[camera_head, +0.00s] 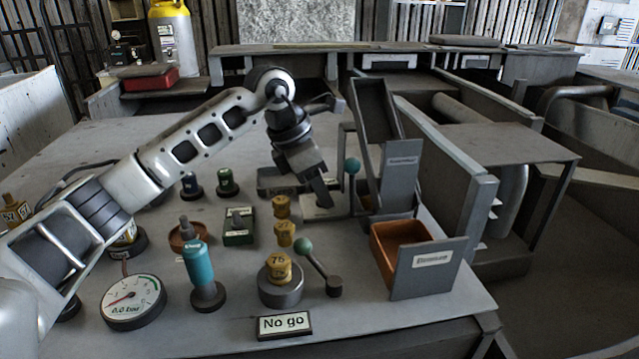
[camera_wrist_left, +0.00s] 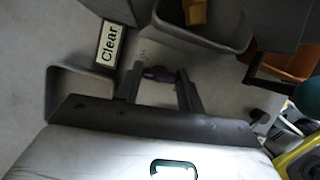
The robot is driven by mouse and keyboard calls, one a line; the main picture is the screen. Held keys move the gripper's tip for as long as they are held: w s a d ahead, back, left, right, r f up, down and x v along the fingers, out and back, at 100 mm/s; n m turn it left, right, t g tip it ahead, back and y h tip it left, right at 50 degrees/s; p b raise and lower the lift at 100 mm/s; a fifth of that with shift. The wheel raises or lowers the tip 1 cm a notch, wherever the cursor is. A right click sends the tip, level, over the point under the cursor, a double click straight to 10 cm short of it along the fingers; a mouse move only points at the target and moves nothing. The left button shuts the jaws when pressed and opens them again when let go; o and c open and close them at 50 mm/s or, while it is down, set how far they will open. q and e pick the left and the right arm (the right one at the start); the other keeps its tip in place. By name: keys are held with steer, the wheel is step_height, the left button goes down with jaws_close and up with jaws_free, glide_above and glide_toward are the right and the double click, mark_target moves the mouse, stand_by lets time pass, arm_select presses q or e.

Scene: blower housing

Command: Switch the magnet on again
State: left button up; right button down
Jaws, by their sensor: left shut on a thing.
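My left gripper (camera_head: 325,200) points down at the middle back of the bench, beside an upright lever with a teal ball (camera_head: 352,166). In the left wrist view its fingers (camera_wrist_left: 160,88) stand apart with a small dark purplish thing (camera_wrist_left: 158,73) between them, partly hidden. A second lever with a green ball (camera_head: 304,245) leans beside a round grey base (camera_head: 281,293), which carries a yellow weight marked 75 (camera_head: 279,266). I cannot tell for certain which of these is the magnet or its switch. My right gripper does not show.
An orange bin (camera_head: 391,235) and a grey chute (camera_head: 372,110) stand right of the gripper. A teal-handled tool (camera_head: 200,265), a dial gauge (camera_head: 133,302) and a No go sign (camera_head: 284,325) stand nearer the front. A Clear sign (camera_wrist_left: 110,44) lies near the fingers.

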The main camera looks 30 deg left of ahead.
arm_select(q)
steer(key=m, duration=0.2)
steer(key=m+g+p, duration=0.1)
steer(key=shift+w+r+m+h, duration=0.15)
steer(key=shift+r+m+h, duration=0.05)
steer(key=shift+m+h, duration=0.2)
steer(key=m, duration=0.2)
steer(key=m+g, duration=0.1)
steer(key=m, duration=0.1)
steer(key=shift+w+f+g+p, duration=0.1)
steer(key=shift+g+p, duration=0.2)
steer(key=shift+p, duration=0.05)
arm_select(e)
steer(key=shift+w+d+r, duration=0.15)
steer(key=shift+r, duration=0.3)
arm_select(q)
steer(key=shift+m, duration=0.3)
steer(key=o, duration=1)
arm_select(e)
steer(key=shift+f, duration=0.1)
arm_select(q)
steer(key=shift+a, duration=0.1)
steer(key=v, duration=1.6)
steer(key=shift+w+p, duration=0.15)
steer(key=shift+p, duration=0.2)
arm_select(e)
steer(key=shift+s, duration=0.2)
